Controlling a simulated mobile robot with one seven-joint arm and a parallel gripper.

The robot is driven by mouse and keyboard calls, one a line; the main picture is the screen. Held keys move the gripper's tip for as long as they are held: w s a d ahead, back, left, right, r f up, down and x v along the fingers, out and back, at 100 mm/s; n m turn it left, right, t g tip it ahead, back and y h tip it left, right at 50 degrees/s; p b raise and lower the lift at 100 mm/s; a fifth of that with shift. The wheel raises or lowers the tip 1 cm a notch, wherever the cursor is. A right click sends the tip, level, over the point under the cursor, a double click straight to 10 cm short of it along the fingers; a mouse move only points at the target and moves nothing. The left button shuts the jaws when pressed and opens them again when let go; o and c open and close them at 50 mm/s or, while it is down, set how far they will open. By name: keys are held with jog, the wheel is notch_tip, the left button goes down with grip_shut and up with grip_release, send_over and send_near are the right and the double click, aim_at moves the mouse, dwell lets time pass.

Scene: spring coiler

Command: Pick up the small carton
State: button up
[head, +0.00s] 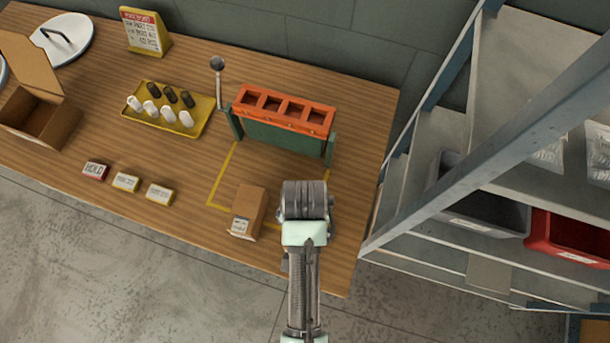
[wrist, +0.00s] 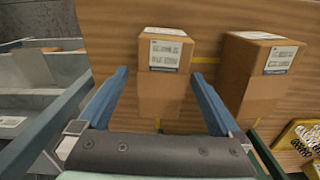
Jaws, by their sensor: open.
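The small carton (wrist: 164,88) is a brown box with a white label on its top edge, in the middle of the wrist view. My gripper (wrist: 160,76) is open, with one blue finger on each side of this carton and visible gaps to it. I cannot tell how deep the fingers reach. In the head view my arm's end (head: 305,202) covers the spot, so the small carton and the fingers are hidden there. A larger brown carton (wrist: 262,78) with a label stands to its right; it shows in the head view (head: 249,208) left of my arm.
An orange rack on green legs (head: 285,108) stands behind my arm. A yellow tray (head: 172,108) with dark and white pieces, small label blocks (head: 126,182) and an open box (head: 38,110) lie left. A metal shelf (head: 470,160) stands close on the right.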

jog(key=shift+w+f, duration=0.25)
jog(key=shift+f, duration=0.35)
jog(key=shift+w+f+p, duration=0.15)
jog(key=shift+f+p, duration=0.35)
jog(key=shift+f, duration=2)
grip_shut()
jog(key=shift+r, duration=0.1)
